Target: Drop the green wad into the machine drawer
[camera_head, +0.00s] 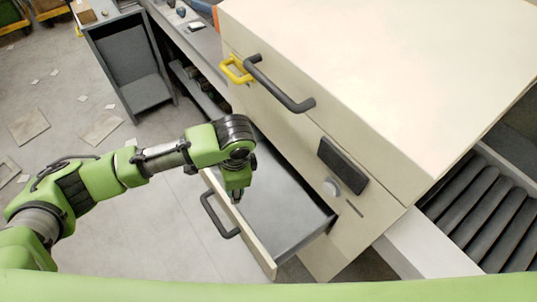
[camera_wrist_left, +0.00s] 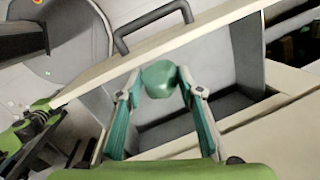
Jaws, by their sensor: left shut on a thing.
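The green wad (camera_wrist_left: 160,79) is a small dull-green lump between my left gripper's fingertips in the left wrist view. My left gripper (camera_head: 237,194) is shut on it; the gripper also shows in the left wrist view (camera_wrist_left: 163,85). The machine drawer (camera_head: 290,215) is pulled open, with a grey inside, a cream front panel and a dark handle. Its handle and grey inside also show in the left wrist view (camera_wrist_left: 185,105). In the head view the gripper points down over the drawer near its front panel. The wad is not clearly visible there. My right gripper is not in view.
The cream machine (camera_head: 370,90) stands behind the drawer, with a dark handle (camera_head: 280,85) and a yellow handle (camera_head: 235,69) higher up. A grey bin (camera_head: 130,65) stands at upper left. A roller conveyor (camera_head: 485,215) is at right. Flat litter lies on the floor at left.

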